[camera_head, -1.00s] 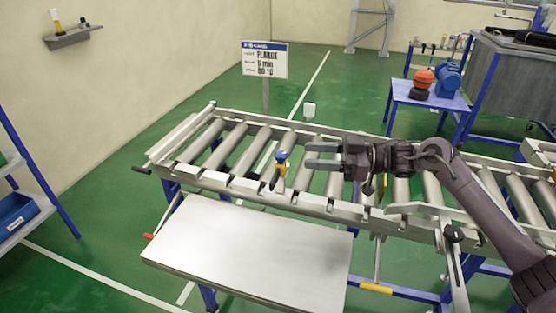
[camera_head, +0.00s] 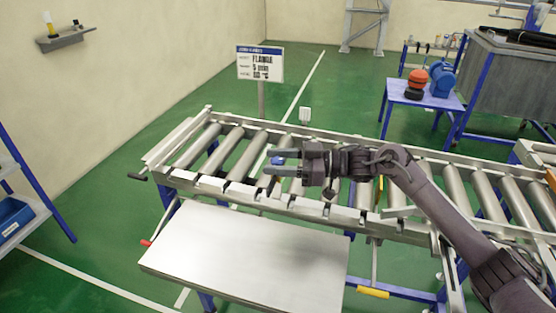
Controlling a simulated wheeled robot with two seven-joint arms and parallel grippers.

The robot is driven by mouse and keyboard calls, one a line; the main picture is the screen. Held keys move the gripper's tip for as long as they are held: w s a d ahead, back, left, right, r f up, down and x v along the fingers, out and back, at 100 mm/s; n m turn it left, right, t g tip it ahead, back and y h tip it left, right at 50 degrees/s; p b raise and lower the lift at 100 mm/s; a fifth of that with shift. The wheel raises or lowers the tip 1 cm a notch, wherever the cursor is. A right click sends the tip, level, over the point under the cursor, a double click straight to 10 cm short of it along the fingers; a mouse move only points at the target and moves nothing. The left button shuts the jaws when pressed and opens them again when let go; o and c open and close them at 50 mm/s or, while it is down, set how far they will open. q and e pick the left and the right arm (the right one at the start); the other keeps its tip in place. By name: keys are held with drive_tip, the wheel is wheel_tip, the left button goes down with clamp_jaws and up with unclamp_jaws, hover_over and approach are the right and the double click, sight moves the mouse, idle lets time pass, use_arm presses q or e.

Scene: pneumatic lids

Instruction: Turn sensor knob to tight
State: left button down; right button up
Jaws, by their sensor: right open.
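The sensor knob appears as a small blue piece (camera_head: 278,160) at the front rail of the roller conveyor. My right gripper (camera_head: 275,162) reaches in from the right with its two fingers apart. The blue piece shows between the fingers, near their tips. I cannot tell whether the fingers touch it or are above it. Its yellow lower body is hidden behind the nearer finger. My left gripper is not in view.
The roller conveyor (camera_head: 240,192) runs across the middle. A bare metal table (camera_head: 245,258) stands in front of it. A sign (camera_head: 260,64) stands behind. A blue table (camera_head: 424,98) with a red-and-black item (camera_head: 415,84) and a blue motor (camera_head: 443,80) is at the back right.

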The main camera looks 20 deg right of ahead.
drive_tip(key=c, duration=1)
drive_tip(key=shift+r+m+t+p, duration=0.1)
drive_tip(key=shift+m+t+p, duration=0.35)
drive_tip(key=shift+p, duration=0.4)
drive_tip(key=m+t+h+p, duration=0.4)
drive_tip(key=t+h+p, duration=0.1)
drive_tip(key=t+p, duration=0.1)
drive_tip(key=shift+a+m, duration=0.1)
drive_tip(key=shift+m, duration=0.25)
drive_tip(key=shift+m+t+h+p, duration=0.35)
drive_tip(key=shift+m+t+h, duration=0.1)
drive_tip(key=shift+m+h, duration=0.05)
drive_tip(key=shift+m+t+h+p, duration=0.45)
drive_tip(key=shift+m+t+h, duration=0.25)
drive_tip(key=shift+m+h, duration=0.4)
drive_tip(key=m+t+h, duration=0.1)
drive_tip(key=h, duration=0.1)
drive_tip(key=shift+h, duration=0.4)
drive_tip(key=m+h, duration=0.4)
drive_tip(key=h, duration=0.1)
drive_tip(key=shift+a+f+t+h, duration=0.1)
drive_tip(key=shift+f+t+h, duration=0.1)
drive_tip(key=shift+t+h, duration=0.15)
drive_tip(key=shift+m+h, duration=1.6)
drive_tip(key=shift+h, duration=0.85)
drive_tip(key=shift+r+h, duration=0.1)
drive_tip(key=shift+h, duration=0.2)
